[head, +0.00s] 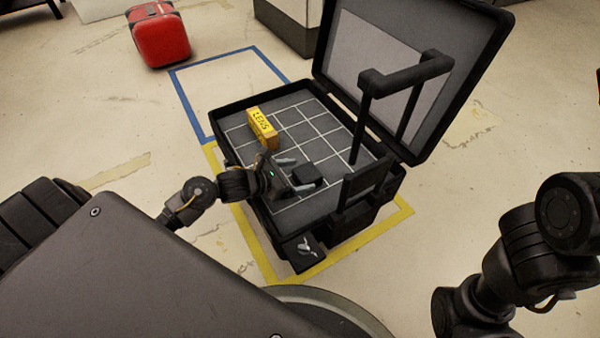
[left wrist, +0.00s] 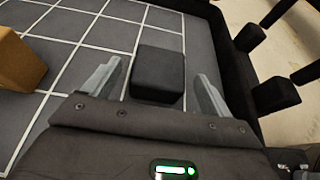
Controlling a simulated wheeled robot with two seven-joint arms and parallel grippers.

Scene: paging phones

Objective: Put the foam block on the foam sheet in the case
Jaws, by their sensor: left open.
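The open black case (head: 224,152) stands on the floor, its lid (head: 485,62) raised at the right. Inside lies the grey foam sheet (head: 290,115) with white grid lines. A small black foam block (head: 307,174) appears to rest on the sheet near the case's front; it also shows in the left wrist view (left wrist: 158,72). My left gripper (head: 294,174) is open and low over the sheet. Its fingers lie on either side of the block's near end, with visible gaps in the left wrist view. My right gripper is out of view; only its arm shows.
A yellow block marked LENS (head: 262,126) stands on the sheet, left of the gripper in the wrist view (left wrist: 15,60). A black pull handle (head: 405,75) rises at the case's right side. A red case (head: 160,38) stands far back. Blue and yellow tape marks the floor.

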